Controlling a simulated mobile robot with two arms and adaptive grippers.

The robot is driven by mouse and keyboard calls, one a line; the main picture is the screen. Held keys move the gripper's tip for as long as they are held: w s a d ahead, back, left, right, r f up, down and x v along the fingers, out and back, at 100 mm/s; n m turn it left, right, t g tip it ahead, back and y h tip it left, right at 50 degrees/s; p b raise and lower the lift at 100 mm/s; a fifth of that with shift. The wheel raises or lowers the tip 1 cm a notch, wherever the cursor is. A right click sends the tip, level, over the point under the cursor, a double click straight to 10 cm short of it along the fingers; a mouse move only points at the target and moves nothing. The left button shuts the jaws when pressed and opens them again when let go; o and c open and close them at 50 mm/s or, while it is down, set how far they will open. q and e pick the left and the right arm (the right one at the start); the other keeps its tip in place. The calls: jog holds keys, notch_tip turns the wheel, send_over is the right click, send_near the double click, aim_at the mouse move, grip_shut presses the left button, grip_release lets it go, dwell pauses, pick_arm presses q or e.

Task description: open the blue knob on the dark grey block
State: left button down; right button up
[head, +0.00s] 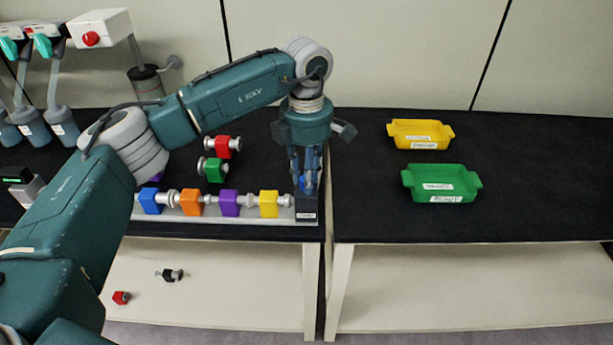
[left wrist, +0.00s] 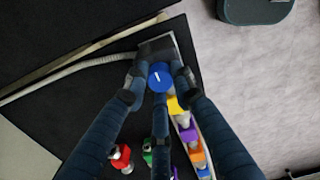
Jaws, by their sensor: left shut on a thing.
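The dark grey block (head: 307,214) stands at the right end of a rail of coloured blocks near the table's front edge; it also shows in the left wrist view (left wrist: 156,47). The blue knob (left wrist: 160,76) is round, with a short white line on its top. My left gripper (head: 305,183) points straight down over the block. Its dark fingers are shut around the knob, which they largely hide in the head view. My right gripper is in neither view.
Blue, orange, purple and yellow blocks (head: 268,204) line the rail to the left. Loose red (head: 222,147) and green (head: 212,169) valve pieces lie behind it. Yellow (head: 420,134) and green (head: 441,183) trays stand on the right table, otherwise clear. Bottles (head: 62,125) stand at the far left.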

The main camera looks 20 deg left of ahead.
pick_arm(q)
jog(key=c, duration=1.5)
grip_release()
jog(key=shift+o, duration=0.2)
jog(key=shift+r, duration=0.1)
notch_tip(320, 180, up, 12)
